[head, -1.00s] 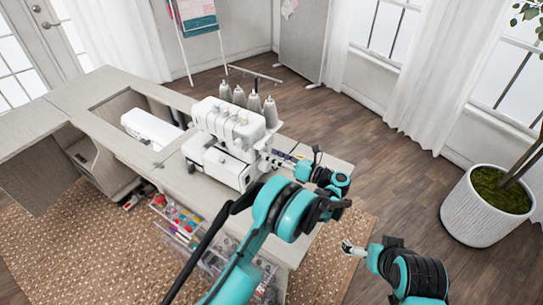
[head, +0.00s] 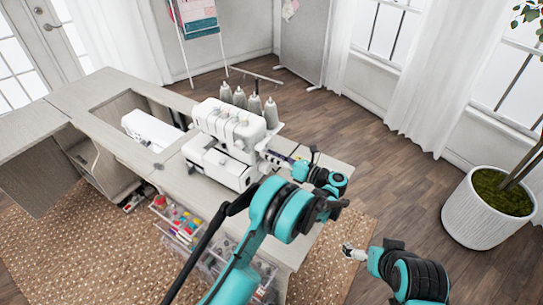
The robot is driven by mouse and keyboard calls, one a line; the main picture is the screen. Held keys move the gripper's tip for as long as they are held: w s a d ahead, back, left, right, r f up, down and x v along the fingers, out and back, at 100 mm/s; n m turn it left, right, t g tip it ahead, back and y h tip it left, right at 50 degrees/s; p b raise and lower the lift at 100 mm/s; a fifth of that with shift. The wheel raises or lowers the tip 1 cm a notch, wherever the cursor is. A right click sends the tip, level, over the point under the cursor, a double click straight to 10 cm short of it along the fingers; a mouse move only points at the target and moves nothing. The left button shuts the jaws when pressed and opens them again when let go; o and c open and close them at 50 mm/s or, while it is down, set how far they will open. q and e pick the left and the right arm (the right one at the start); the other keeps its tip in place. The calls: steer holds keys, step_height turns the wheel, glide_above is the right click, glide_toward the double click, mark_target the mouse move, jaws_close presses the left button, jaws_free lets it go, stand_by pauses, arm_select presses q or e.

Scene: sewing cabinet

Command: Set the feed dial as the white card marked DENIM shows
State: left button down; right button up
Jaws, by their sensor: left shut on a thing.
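The white sewing machine (head: 228,140), a serger with several grey thread cones, stands on the cabinet top. My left gripper (head: 272,158) is at the machine's right side, its fingers pointing left against it. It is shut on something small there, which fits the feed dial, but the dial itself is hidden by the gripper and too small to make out. The DENIM card cannot be made out in this view. My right gripper (head: 350,251) is away from the machine, low at the right, over the floor; its fingers are too small to read.
The pale wood cabinet (head: 130,150) has an open well holding a white machine (head: 150,128). Open clear drawers (head: 178,222) with colourful supplies are below its front edge. A potted plant (head: 487,208) stands at the right. The floor between is clear.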

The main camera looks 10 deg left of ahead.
arm_select(q)
steer(key=m+b, duration=0.2)
steer(key=m, duration=0.9)
stand_by(0.3)
steer(key=shift+m, duration=0.3)
steer(key=c, duration=1.2)
jaws_free()
